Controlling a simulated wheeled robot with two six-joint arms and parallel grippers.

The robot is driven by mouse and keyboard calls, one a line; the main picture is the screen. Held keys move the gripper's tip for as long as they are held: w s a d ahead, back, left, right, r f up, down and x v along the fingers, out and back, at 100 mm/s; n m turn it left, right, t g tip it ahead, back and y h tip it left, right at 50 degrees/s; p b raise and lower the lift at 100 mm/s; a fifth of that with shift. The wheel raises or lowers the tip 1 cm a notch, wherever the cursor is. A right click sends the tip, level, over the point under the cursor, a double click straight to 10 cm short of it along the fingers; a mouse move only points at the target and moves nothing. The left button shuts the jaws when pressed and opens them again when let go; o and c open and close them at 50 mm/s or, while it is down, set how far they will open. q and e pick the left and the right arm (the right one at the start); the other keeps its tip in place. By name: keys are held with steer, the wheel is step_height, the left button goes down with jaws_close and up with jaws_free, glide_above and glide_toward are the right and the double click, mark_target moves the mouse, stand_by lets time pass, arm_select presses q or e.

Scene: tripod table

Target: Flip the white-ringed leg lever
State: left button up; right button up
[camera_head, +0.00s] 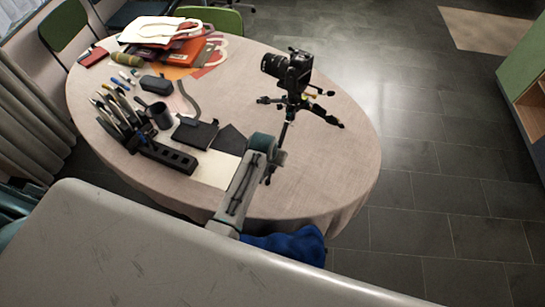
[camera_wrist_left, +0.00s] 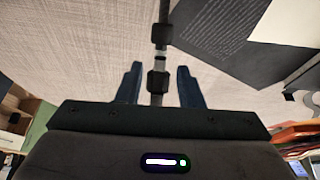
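A black camera (camera_head: 288,67) sits on a small black tripod (camera_head: 292,100) with spread legs at the right of the oval table (camera_head: 335,175). One leg reaches toward me, partly hidden by my left arm. In the left wrist view this leg (camera_wrist_left: 163,10) carries two dark clamps, an upper one (camera_wrist_left: 160,34) and a lower one (camera_wrist_left: 158,82), with a paler stretch between. My left gripper (camera_wrist_left: 160,78) is open, with one finger on each side of the lower clamp and gaps visible. My right gripper is not in view.
Dark folders (camera_head: 195,132), a pen holder (camera_head: 120,110), a grey mug (camera_head: 160,115) and a black slotted block (camera_head: 167,155) stand left of my arm. Papers and a white-handled bag (camera_head: 160,30) lie at the back. The table's right side is mostly clear.

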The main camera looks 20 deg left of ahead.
arm_select(q)
steer(key=shift+f, duration=0.3)
jaws_close()
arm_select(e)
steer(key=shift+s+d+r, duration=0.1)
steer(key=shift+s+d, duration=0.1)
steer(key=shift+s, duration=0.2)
